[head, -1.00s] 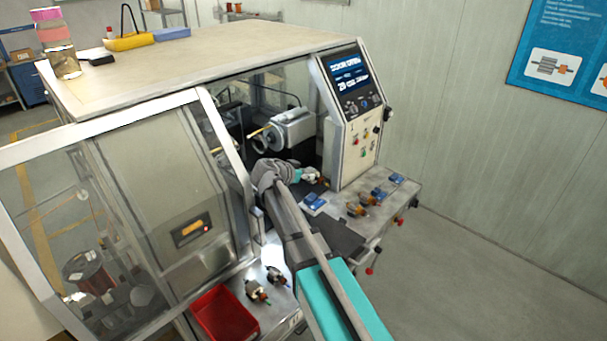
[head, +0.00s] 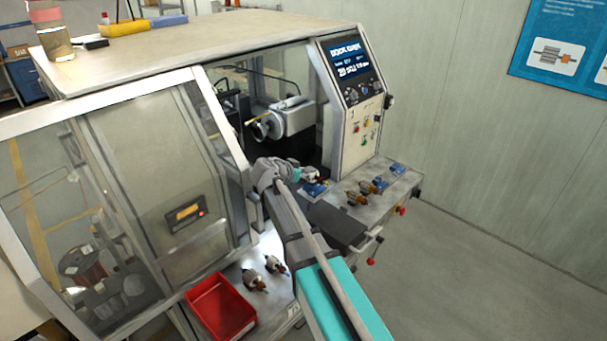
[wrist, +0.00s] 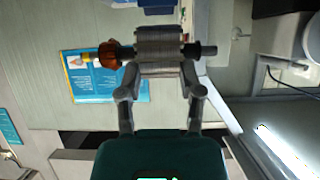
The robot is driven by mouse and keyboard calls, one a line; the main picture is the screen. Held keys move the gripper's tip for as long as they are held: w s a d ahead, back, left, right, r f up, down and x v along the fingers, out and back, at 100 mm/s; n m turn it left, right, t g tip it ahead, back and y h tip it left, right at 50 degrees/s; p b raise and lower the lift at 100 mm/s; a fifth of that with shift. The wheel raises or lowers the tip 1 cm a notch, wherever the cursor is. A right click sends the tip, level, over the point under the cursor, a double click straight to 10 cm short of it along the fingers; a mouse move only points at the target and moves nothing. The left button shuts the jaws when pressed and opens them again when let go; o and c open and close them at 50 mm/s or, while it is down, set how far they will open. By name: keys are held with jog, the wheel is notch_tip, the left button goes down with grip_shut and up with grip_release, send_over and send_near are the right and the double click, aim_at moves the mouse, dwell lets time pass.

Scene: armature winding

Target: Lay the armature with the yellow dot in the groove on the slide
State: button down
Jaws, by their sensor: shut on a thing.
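My gripper (wrist: 160,76) is shut on an armature (wrist: 160,48), its two fingers on the grey laminated core. The copper-brown commutator end points left and the dark shaft right in the wrist view. In the head view my gripper (head: 302,176) is in front of the machine opening, above the front ledge, with part of the held armature (head: 319,178) showing past the fingers. A dark flat plate (head: 337,224) lies on the ledge beside my arm. I cannot tell whether it is the slide, and no groove is clear.
Several armatures lie on the front ledge, some near blue pads (head: 397,168). Two more (head: 253,281) lie by a red bin (head: 220,308). The control panel (head: 352,85) stands right of the opening, the glazed door (head: 150,190) left. Red-knobbed handles (head: 372,261) stick out in front.

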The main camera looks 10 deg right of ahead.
jog(key=shift+f+b, duration=0.3)
jog(key=shift+f, duration=0.2)
jog(key=shift+f+b, duration=0.4)
dwell(0.6)
jog(key=shift+c, duration=0.8)
grip_release()
